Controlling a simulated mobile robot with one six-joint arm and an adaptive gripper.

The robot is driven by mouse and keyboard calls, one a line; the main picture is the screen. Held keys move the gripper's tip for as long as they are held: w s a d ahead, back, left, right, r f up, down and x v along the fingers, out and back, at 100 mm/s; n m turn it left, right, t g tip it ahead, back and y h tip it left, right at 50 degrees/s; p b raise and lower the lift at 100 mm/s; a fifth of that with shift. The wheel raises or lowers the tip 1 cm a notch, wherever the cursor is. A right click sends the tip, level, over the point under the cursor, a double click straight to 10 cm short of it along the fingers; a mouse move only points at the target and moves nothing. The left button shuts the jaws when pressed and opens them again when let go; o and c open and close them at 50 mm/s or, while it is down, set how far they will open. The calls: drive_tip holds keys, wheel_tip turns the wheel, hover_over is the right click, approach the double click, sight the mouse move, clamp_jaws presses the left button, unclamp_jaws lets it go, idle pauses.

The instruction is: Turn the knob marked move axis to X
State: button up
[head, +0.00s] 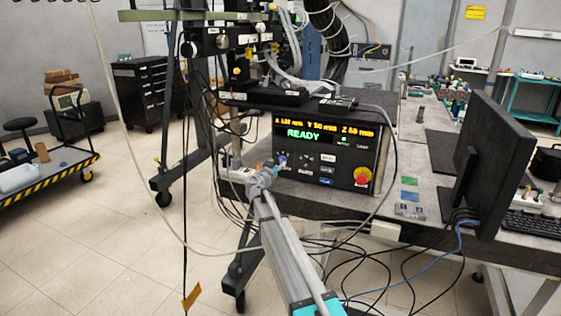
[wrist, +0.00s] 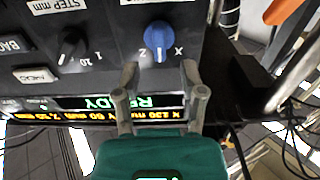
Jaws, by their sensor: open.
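The blue knob (wrist: 159,40) sits on a dark control panel in the wrist view, which shows the panel upside down. A Z is printed to its left and an X to its right. Its white pointer line points down in the picture, between the two letters. My gripper (wrist: 160,72) is open, with its two fingertips apart just below the knob in the picture and not around it. In the head view my gripper (head: 262,180) is at the lower left of the black control box (head: 345,165).
A black STEP mm knob (wrist: 70,46) is left of the blue knob. The display (head: 325,132) reads READY. A red stop button (head: 362,177) is on the box's right. A monitor (head: 485,160) stands on the bench. Loose cables hang around my arm.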

sight(280, 159)
drive_tip(key=shift+x, duration=1.85)
drive_tip(key=shift+c, duration=0.3)
clamp_jaws()
drive_tip(key=shift+n, duration=0.3)
drive_tip(key=n, duration=0.3)
drive_tip(key=shift+w+a+n, duration=0.15)
drive_tip(key=shift+n, duration=0.25)
drive_tip(key=n, duration=0.4)
drive_tip(key=shift+w+a+n, duration=0.15)
drive_tip(key=shift+n, duration=0.15)
